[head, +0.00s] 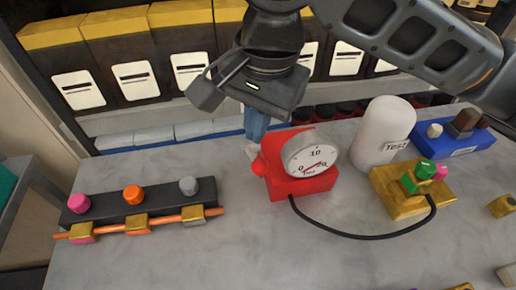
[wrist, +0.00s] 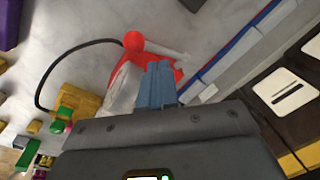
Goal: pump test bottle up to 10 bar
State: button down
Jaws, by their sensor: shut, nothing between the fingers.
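The red pump (head: 290,187) stands mid-table with a round white gauge (head: 311,156) on top. The gauge shows 10 at its top and a red needle; I cannot read the exact value. A red ball (head: 258,166) and a whitish lever (head: 251,151) stick out on its left; the ball also shows in the wrist view (wrist: 133,41). The white test bottle (head: 384,128), labelled "Test", stands upright to the right, behind a yellow valve block (head: 402,201) with green and pink knobs. My gripper (head: 256,128) has its blue fingers together, empty, just behind the lever; contact is unclear.
A black hose (head: 365,237) links the pump and the yellow block. A dark rack (head: 140,203) with pink, orange and grey knobs lies left. A blue tray (head: 463,144) sits at right rear. Yellow-topped bins (head: 120,55) line the back. The front middle table is clear.

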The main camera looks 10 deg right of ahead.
jog(key=w+r+p, duration=0.1)
jog(key=r+p, duration=0.1)
jog(key=w+r+p, duration=0.2)
jog(key=shift+w, duration=0.1)
dwell(0.4)
jog(key=shift+f, duration=0.1)
dwell(0.7)
